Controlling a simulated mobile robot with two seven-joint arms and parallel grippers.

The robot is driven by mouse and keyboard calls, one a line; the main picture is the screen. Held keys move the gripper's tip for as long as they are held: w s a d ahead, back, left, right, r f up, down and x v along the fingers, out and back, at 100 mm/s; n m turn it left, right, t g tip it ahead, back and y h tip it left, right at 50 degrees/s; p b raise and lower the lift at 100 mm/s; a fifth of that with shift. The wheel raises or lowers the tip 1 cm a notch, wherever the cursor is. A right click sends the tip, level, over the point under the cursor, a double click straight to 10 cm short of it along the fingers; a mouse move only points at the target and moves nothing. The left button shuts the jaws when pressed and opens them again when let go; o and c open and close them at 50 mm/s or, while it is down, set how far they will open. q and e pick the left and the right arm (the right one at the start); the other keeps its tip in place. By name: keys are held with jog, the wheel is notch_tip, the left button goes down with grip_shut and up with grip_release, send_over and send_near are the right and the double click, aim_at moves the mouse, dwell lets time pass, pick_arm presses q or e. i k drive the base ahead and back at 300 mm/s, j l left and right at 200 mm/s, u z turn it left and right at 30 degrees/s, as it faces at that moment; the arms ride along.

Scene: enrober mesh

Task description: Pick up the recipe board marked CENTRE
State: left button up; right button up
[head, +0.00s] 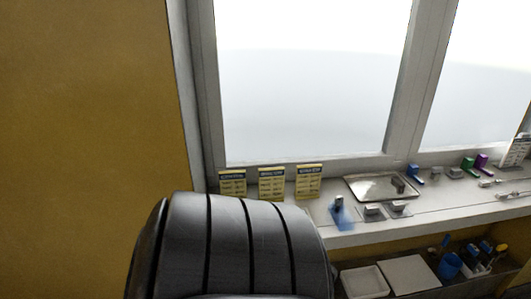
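Three yellow boards with dark header bands stand upright side by side on the window sill: a left board (232,184), a middle board (271,184) and a right board (308,182). Their lettering is too small to read, so I cannot tell which is marked CENTRE. A large dark grey ribbed shape in the foreground hides the sill just in front of the left and middle boards. Neither of my grippers is in view.
Right of the boards, the sill (343,226) holds a metal tray (366,188), a blue item (340,213) and several small grey, blue, green and purple items. Below it, a shelf holds a white tray (364,282), a white board (408,275) and a blue cup (450,264).

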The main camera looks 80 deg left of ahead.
aim_at(233, 184)
jog(key=u, duration=0.5)
jog(key=j+u, duration=0.1)
jog(key=u, duration=0.35)
jog(key=k+j+u, duration=0.1)
jog(key=u, duration=0.9)
jog(key=j+u, duration=0.1)
jog(key=u, duration=0.35)
